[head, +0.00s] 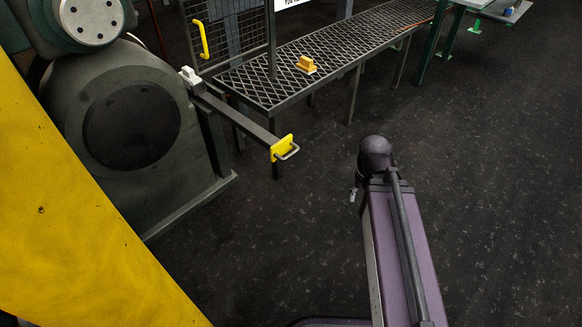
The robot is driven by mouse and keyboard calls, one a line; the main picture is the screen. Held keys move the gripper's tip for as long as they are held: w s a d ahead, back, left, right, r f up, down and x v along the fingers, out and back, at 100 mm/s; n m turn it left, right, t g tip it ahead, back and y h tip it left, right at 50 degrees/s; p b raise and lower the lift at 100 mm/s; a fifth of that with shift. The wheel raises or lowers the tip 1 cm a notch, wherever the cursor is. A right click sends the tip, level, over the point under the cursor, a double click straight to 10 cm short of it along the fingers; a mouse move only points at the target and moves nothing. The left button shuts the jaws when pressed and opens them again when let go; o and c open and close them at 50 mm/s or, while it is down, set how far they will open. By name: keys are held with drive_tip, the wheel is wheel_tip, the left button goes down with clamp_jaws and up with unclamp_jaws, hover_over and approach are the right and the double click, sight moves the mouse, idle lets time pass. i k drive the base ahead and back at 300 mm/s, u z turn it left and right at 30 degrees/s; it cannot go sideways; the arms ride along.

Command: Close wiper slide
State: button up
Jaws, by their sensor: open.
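The wiper slide is a dark square bar (235,117) that sticks out from beside the grey-green machine stand. At its outer end is a yellow plate (281,147) with a pale metal loop handle (290,152). The bar stands well out into the open, low in front of the grated walkway. My gripper (353,196) shows only as a small pale tip below the dark end of my purple arm. It is open and apart from the handle, to its right and nearer to me. Most of the gripper is hidden behind my arm.
The machine stand (175,185) and a yellow panel (80,230) fill the left. A grated walkway (330,55) on legs runs behind, with an orange-yellow block (306,65) on it. A yellow handle (202,40) is on the mesh gate. Dark floor (490,190) is clear at right.

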sight(278, 148)
drive_tip(key=k, duration=1)
drive_tip(key=u, duration=0.2)
drive_tip(key=i, duration=0.6)
drive_tip(key=u, duration=0.25)
